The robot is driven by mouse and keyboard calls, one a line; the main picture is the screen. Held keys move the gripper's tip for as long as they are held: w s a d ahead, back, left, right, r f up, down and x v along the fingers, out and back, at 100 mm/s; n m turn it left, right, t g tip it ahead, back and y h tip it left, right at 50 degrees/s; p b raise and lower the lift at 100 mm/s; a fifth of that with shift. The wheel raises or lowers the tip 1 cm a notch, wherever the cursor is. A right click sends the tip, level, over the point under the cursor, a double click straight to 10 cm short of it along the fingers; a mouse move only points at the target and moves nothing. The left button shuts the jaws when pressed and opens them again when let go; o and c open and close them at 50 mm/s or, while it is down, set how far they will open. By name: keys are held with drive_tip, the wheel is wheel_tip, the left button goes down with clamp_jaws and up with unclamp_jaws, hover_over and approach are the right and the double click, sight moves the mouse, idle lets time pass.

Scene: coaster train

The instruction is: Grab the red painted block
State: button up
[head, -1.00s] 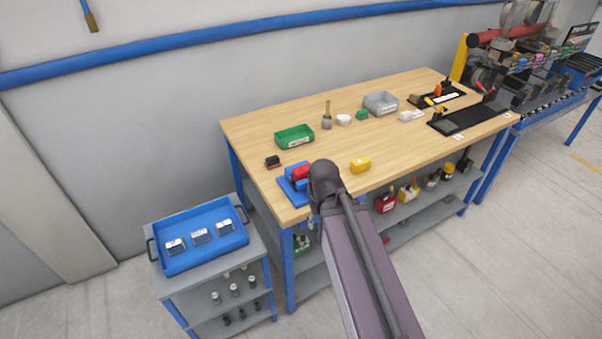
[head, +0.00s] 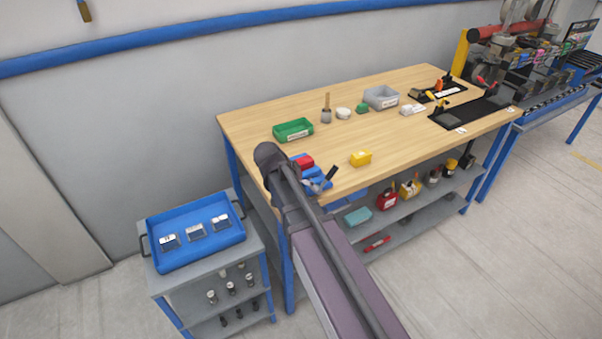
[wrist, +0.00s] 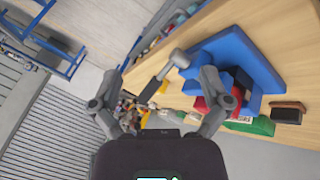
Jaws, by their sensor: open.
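The red block (head: 304,162) sits at the blue stand (head: 318,178) near the left front corner of the wooden workbench. A blue piece lies right beside it. In the wrist view the red block (wrist: 201,105) is mostly hidden behind my right finger, among blue and dark pieces on the blue stand (wrist: 238,58). My gripper (wrist: 160,76) is open, with nothing held between its fingers. The stand and block lie to the right of the gap between them. In the head view my arm hides most of my gripper.
A grey-headed tool with a dark handle (wrist: 165,73) shows between my fingers. A cart with a blue tray (head: 195,240) stands left. The bench middle is fairly clear.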

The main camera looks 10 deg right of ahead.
drive_tip(key=w+a+r+m+t+h+b, duration=0.2)
drive_tip(key=w+a+m+h+b, duration=0.3)
drive_tip(key=w+a, duration=0.6)
drive_tip(key=shift+w+r+m+t+h, duration=0.35)
drive_tip(key=shift+m+t+h, duration=0.35)
drive_tip(key=shift+m, duration=0.5)
drive_tip(key=shift+f, duration=0.15)
drive_tip(key=shift+b+x, duration=1.7)
drive_tip(key=shift+x, duration=2.55)
drive_tip(key=shift+w, duration=0.1)
